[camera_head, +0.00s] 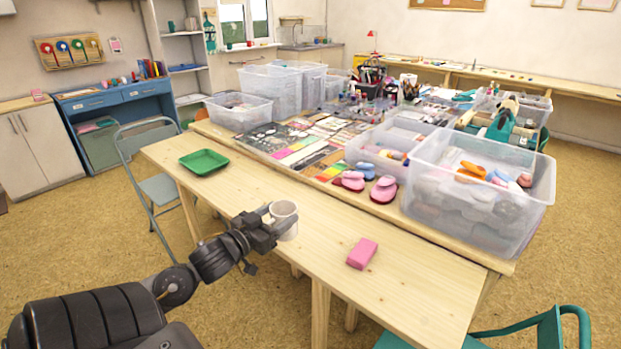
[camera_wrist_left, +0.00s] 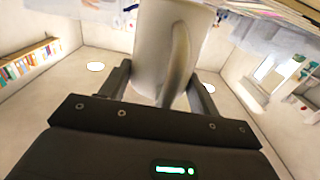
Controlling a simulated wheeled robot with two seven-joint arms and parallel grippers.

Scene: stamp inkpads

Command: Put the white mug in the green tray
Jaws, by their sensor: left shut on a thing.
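The white mug (camera_head: 285,217) is held in my left gripper (camera_head: 270,222), over the front wooden table. The left wrist view shows the mug (camera_wrist_left: 165,45) between the two fingers of the gripper (camera_wrist_left: 160,85), with its handle facing the camera. The fingers are shut on the mug. I cannot tell whether the mug's base touches the table. The green tray (camera_head: 204,162) lies at the left end of the table, empty, to the left of and farther back than the mug. My right gripper is not in view.
A pink block (camera_head: 362,253) lies on the table (camera_head: 420,290) to the right of the mug. Clear plastic bins (camera_head: 478,200), pink shoe-like pads (camera_head: 352,181) and paper sheets crowd the table behind. The tabletop between mug and tray is clear. A grey folding chair (camera_head: 160,188) stands at the left.

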